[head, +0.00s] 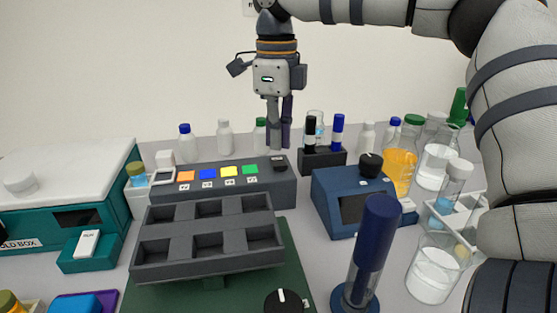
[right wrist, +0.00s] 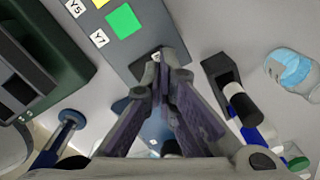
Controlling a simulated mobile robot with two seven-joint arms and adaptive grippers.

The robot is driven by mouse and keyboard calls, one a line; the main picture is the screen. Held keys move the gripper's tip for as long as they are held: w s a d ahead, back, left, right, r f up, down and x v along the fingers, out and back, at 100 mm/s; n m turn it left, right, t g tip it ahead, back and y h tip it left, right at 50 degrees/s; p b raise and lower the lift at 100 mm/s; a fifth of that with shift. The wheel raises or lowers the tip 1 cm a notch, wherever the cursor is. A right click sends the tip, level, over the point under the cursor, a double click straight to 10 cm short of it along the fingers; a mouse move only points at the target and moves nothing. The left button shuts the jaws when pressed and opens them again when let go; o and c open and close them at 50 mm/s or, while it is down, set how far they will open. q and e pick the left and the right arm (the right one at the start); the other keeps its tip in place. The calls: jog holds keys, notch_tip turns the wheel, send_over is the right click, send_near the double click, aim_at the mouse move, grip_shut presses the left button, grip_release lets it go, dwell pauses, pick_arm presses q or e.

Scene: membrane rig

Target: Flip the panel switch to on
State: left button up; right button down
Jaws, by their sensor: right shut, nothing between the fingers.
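The grey control panel (head: 268,188) has orange, blue, yellow and green squares in a row, and a small dark switch (head: 278,162) at its right end. My right gripper (head: 280,146) points down just above and behind that switch, shut and empty. In the right wrist view the closed fingertips (right wrist: 161,58) lie over the panel's end, past the green square (right wrist: 125,21). They hide most of the switch, so I cannot tell its position or whether they touch it. My left gripper is not in view.
A black rack (head: 322,161) with dark and blue-capped vials stands right of the panel. A blue box with a black knob (head: 340,205) is nearer. A grey compartment tray (head: 207,262) stands in front. Several bottles line the back, and glassware crowds the right.

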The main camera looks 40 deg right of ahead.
aim_at(277, 159)
jog(key=shift+r, duration=2.45)
